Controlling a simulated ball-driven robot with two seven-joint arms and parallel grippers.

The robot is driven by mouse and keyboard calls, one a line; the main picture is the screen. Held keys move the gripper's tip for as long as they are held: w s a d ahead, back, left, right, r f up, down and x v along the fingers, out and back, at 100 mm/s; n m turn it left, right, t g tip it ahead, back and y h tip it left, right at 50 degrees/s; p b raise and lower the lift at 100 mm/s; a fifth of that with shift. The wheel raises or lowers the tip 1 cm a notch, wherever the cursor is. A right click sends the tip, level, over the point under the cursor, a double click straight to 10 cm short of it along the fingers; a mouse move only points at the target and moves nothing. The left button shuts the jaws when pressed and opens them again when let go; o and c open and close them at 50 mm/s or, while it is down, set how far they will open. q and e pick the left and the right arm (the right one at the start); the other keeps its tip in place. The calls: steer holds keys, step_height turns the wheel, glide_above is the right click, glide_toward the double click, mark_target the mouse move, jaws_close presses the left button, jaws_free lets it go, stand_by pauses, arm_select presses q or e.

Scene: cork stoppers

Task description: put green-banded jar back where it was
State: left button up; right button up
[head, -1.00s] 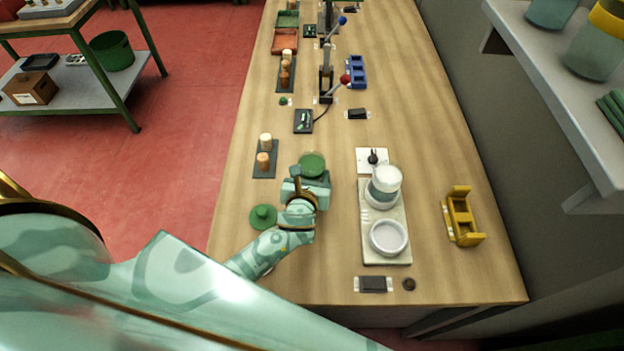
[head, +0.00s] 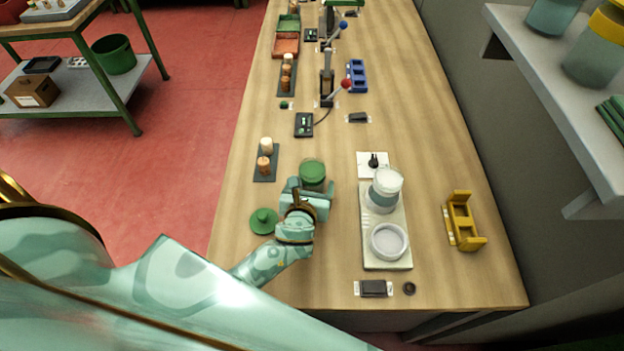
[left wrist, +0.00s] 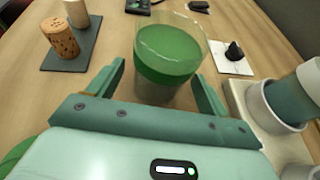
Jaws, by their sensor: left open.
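The green-banded jar (head: 313,172) stands upright on the wooden bench, just beyond my left gripper. In the left wrist view the jar (left wrist: 167,62) is clear with a broad green band, and its base sits near the space between my fingers. My left gripper (head: 314,190) is open, with one finger on each side of the near part of the jar; I cannot tell whether either finger touches it. A round green knobbed piece (head: 263,221) lies on the bench left of the gripper. My right gripper is not in view.
A pale tray (head: 387,255) to the right carries a white-topped jar (head: 386,184) and a white dish (head: 388,241). A yellow holder (head: 462,222) stands farther right. Corks (head: 265,155) stand on a dark mat at left. Bare bench lies between tray and yellow holder.

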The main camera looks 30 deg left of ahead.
arm_select(q)
steer(key=p+v, duration=0.1)
steer(key=v, duration=0.9)
